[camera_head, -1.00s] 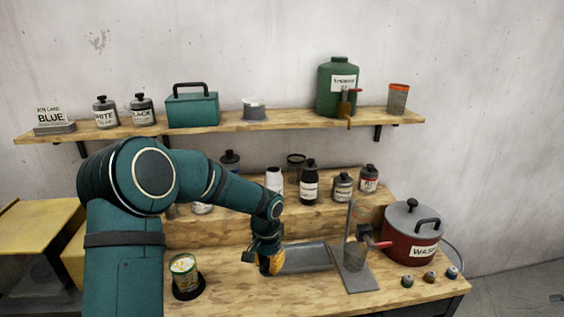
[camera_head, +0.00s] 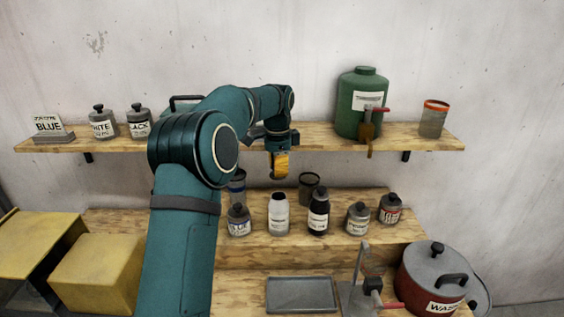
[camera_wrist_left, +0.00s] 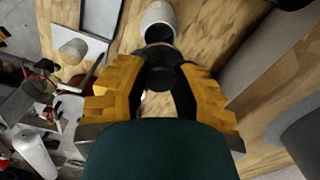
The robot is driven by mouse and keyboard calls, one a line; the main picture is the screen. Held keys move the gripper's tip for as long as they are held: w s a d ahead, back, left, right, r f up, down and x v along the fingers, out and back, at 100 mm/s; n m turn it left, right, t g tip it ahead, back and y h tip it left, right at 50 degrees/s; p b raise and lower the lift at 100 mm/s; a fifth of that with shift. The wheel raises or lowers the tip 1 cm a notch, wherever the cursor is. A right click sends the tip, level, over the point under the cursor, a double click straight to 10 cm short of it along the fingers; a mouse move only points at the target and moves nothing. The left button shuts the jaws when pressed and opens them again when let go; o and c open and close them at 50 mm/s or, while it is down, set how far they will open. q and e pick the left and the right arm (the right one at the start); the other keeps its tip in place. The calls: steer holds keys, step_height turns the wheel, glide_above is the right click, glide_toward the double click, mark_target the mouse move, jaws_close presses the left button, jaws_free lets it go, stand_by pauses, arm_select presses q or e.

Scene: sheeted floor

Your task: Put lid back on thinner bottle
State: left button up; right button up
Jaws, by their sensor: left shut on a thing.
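The pale bottle (camera_head: 279,216) without a dark lid stands upright on the middle wooden step, beside a black-capped dark bottle (camera_head: 318,214); its label is too small to read. My left gripper (camera_head: 280,166) is above the pale bottle, pointing down. It is shut on a dark lid (camera_head: 276,179), apart from the bottle and above it. In the left wrist view the dark lid (camera_wrist_left: 158,76) sits between the yellow fingers, and the pale bottle (camera_wrist_left: 158,15) shows beyond them. My right gripper is not in view.
An upper shelf (camera_head: 215,139) runs close behind my gripper. A grey tray (camera_head: 301,294) and a red pot (camera_head: 433,280) are below.

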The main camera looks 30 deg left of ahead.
arm_select(q)
step_height(320, 180, down, 2)
steer(key=shift+f+b, duration=1.1)
steer(key=shift+f, duration=1.05)
steer(key=shift+r+p, duration=0.1)
steer(key=shift+p, duration=0.45)
steer(key=shift+f, duration=0.2)
stand_by(0.6)
steer(key=shift+p, duration=0.4)
stand_by(0.3)
stand_by(0.3)
steer(key=o, duration=1.5)
